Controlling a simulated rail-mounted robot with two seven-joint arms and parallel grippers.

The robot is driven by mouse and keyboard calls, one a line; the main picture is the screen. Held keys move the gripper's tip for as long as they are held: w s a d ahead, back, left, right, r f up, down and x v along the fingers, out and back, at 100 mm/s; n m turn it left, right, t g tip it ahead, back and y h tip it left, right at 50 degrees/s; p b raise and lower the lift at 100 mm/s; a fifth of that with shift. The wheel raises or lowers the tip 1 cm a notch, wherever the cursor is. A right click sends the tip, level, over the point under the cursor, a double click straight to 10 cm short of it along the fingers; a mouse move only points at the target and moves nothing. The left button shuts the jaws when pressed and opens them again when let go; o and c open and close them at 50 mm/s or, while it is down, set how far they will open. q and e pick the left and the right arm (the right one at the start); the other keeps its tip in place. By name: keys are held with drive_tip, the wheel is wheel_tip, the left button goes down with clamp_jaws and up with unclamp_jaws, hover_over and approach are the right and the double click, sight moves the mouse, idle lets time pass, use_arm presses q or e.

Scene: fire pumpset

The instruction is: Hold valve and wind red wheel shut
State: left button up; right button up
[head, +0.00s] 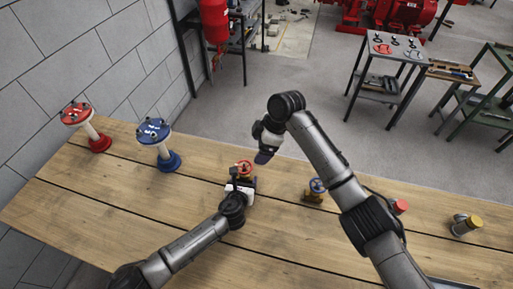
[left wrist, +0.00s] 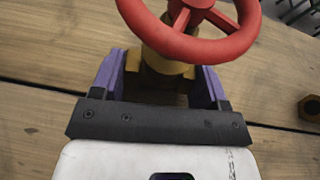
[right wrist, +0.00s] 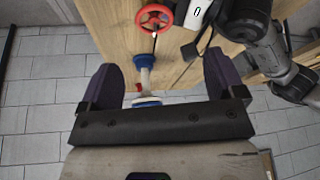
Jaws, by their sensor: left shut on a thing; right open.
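The valve with the red wheel (head: 244,167) stands on the wooden table. In the left wrist view the red wheel (left wrist: 244,38) sits above a brass valve body (left wrist: 150,77). My left gripper (head: 241,182) is shut on this body below the wheel, with one purple finger on each side. My right gripper (head: 263,157) is open and empty, above the table's far edge, behind and right of the valve. In the right wrist view its fingers (right wrist: 163,78) are wide apart, and the red wheel (right wrist: 144,21) is beyond them, touched by neither.
A red-topped stand (head: 76,113) and a blue-topped stand (head: 153,131) are on the left of the table (head: 70,190). A blue-wheeled valve (head: 317,187) stands right of the held valve. Capped parts (head: 466,224) stand farther right. A grey wall is at left.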

sight(246, 166)
drive_tip(key=d+f+m+y, duration=0.2)
drive_tip(key=d+f+y, duration=0.1)
drive_tip(key=d+f, duration=0.15)
drive_tip(key=a+f, duration=0.1)
drive_tip(key=a, duration=0.1)
drive_tip(key=a+f+n+y, duration=0.1)
drive_tip(key=a+f, duration=0.1)
drive_tip(key=a, duration=0.1)
drive_tip(key=a+f+n, duration=0.1)
drive_tip(key=a+f, duration=0.1)
drive_tip(key=a, duration=0.1)
drive_tip(key=shift+w+f+t+y, duration=0.2)
drive_tip(key=shift+w+t+y, duration=0.1)
drive_tip(key=c, duration=0.9)
drive_tip(key=shift+c, duration=0.2)
